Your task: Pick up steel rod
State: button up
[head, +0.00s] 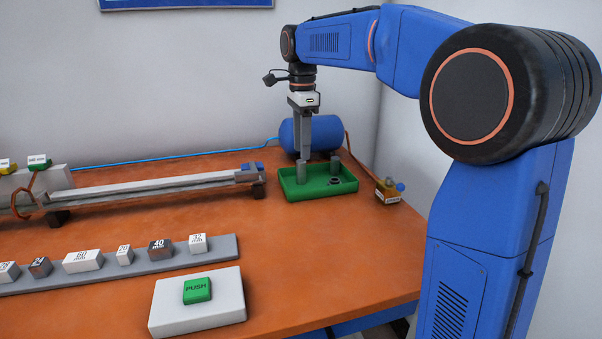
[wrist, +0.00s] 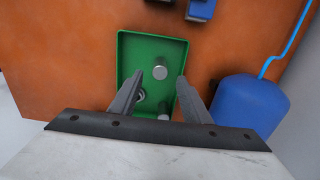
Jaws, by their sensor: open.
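A green tray (head: 318,191) stands near the back right of the table in the head view. The wrist view looks down on the same tray (wrist: 125,52). A short grey steel rod (wrist: 160,73) stands upright in it, its round top facing the camera. A second light cylinder (wrist: 163,116) sits near the tray's lower edge in the wrist view, partly hidden. My gripper (wrist: 159,80) is open and empty. Its two fingers point down over the tray, one on each side of the upright rod's line of sight. My gripper (head: 308,148) also shows above the tray in the head view.
A small dark ring (wrist: 142,95) lies in the tray. A blue tank (head: 309,134) stands behind it and a small brass fitting (head: 386,190) to its right. A rail (head: 160,188) ends left of the tray. A push-button box (head: 197,302) sits in front.

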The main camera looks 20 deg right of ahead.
aim_at(301, 163)
jog(key=shift+a+f, duration=0.1)
jog(key=shift+f, duration=2.9)
grip_shut()
